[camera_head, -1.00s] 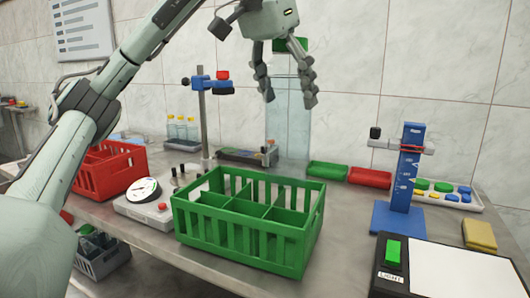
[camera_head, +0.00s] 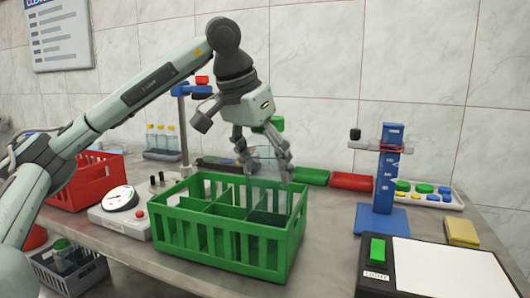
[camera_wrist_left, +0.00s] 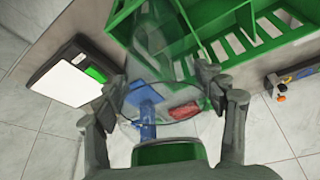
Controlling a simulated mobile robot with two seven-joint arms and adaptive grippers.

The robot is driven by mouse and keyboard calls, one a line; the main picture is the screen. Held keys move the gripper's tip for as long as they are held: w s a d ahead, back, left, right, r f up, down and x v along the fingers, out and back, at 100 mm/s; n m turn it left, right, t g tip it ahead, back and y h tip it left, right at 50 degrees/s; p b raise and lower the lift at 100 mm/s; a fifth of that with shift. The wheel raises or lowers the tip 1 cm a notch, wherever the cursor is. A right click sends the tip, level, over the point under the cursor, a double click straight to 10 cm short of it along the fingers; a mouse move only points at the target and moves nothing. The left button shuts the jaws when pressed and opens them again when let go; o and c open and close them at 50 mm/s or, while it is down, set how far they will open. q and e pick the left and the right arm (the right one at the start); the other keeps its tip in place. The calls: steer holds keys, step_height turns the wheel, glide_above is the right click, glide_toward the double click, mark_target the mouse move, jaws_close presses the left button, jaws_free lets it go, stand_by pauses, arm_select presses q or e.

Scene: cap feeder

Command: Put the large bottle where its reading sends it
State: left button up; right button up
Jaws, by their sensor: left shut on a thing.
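The large bottle is clear with a green cap (camera_head: 272,123). My left gripper (camera_head: 264,162) is shut on its see-through body, below the cap, and holds it upright at the back right part of the green divided crate (camera_head: 225,246). The bottle's lower end is hard to make out in the head view. In the left wrist view the clear body (camera_wrist_left: 165,42) stretches from between the fingers to the compartments of the green crate (camera_wrist_left: 125,22); whether it touches the floor there cannot be told. My right gripper is out of view.
A red crate (camera_head: 92,184) and a dial scale (camera_head: 120,199) stand left of the green crate. A grey crate (camera_head: 72,275) is lower left. A blue gauge (camera_head: 386,180) and a light box (camera_head: 440,268) stand right.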

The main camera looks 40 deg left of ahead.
mark_target(265, 188)
arm_select(q)
step_height(265, 188, down, 3)
steer(key=shift+f, duration=0.6)
steer(key=o, duration=1.5)
steer(key=shift+f, duration=0.15)
steer(key=shift+c, duration=0.2)
steer(key=o, duration=0.4)
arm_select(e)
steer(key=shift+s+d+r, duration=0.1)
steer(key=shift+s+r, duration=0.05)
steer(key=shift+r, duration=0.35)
